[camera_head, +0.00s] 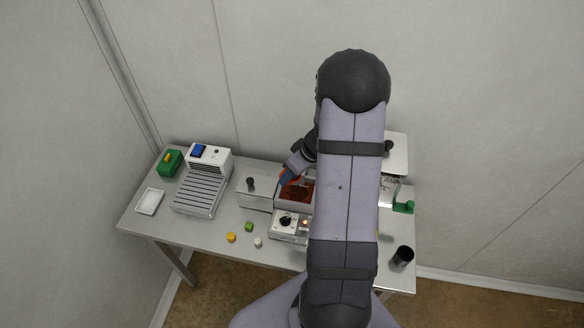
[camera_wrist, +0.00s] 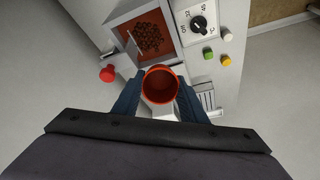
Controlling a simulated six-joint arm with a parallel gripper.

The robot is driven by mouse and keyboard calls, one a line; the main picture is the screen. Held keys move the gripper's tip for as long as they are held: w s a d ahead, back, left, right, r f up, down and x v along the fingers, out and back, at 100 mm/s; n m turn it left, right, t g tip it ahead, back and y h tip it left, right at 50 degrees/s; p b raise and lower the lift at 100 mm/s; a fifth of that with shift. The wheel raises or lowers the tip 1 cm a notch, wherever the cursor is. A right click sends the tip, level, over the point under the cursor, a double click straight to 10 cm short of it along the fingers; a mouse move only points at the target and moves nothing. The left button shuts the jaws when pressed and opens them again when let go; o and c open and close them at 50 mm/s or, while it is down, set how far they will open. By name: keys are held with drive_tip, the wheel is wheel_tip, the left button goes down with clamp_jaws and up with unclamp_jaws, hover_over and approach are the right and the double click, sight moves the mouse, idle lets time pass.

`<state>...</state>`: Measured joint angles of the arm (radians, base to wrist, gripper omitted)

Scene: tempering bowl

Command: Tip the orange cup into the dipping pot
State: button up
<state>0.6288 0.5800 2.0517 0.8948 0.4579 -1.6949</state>
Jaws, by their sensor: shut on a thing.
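The orange cup (camera_wrist: 161,84) is held between the two blue fingers of my gripper (camera_wrist: 160,98), seen in the wrist view with its round mouth facing the camera. Its inside looks dark red, and I cannot tell whether anything is in it. The dipping pot (camera_wrist: 172,49) is a square basin with a reddish inside and a heap of dark brown pieces; the cup overlaps its near edge in this view. In the head view the pot (camera_head: 297,207) is partly hidden by my arm, and my gripper (camera_head: 288,176) is at its upper left side.
A control box with a black dial (camera_head: 287,221) stands in front of the pot. Loose yellow (camera_head: 231,237), green (camera_head: 249,227) and white (camera_head: 257,242) pieces lie on the table. A ribbed white unit (camera_head: 199,196) is at left, a black cup (camera_head: 403,256) at right. A red knob (camera_wrist: 107,74) is beside the pot.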

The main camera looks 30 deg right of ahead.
drive_tip(key=shift+r+g+h+p, duration=0.25)
drive_tip(key=shift+g+p, duration=0.65)
drive_tip(key=shift+p, duration=2.1)
drive_tip(key=shift+w+a+f+g, duration=0.15)
drive_tip(key=shift+f+g, duration=0.15)
drive_tip(key=shift+f, duration=0.1)
drive_tip(key=shift+g+h+b, duration=0.35)
drive_tip(key=shift+g+b, duration=0.05)
drive_tip(key=shift+b, duration=0.05)
drive_tip(key=shift+r, duration=0.1)
drive_tip(key=shift+g+h+p, duration=0.35)
drive_tip(key=shift+g+h, duration=0.15)
drive_tip(key=shift+g, duration=0.6)
